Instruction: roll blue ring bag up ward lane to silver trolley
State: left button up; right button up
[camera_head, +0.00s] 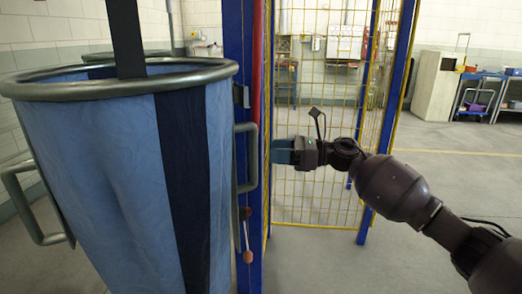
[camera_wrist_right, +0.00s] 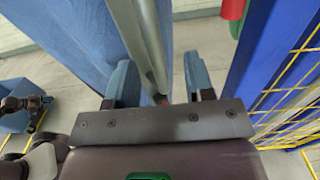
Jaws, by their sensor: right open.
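The blue ring bag (camera_head: 120,170) stands upright at the left of the head view, pale blue with a dark stripe. A grey metal ring (camera_head: 120,80) runs round its open top. Tube handles stick out on its left (camera_head: 30,205) and right (camera_head: 246,158). My right gripper (camera_head: 280,152) points left at the right handle. In the wrist view, my right gripper (camera_wrist_right: 160,82) is open, with the grey handle tube (camera_wrist_right: 148,45) passing at the gap between its fingers, beside the bag's cloth (camera_wrist_right: 75,35). I cannot tell whether they touch. My left gripper is out of view. I cannot make out a silver trolley.
A blue post (camera_head: 237,60) and yellow mesh fence (camera_head: 320,190) stand close behind the handle and right gripper. A pale cabinet (camera_head: 436,88) and blue-framed carts (camera_head: 478,98) stand at the back right. Open floor (camera_head: 440,175) lies right of the fence.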

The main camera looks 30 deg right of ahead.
jog(key=shift+v, duration=1.15)
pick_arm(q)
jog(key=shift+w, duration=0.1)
pick_arm(e)
jog(key=shift+w, duration=0.1)
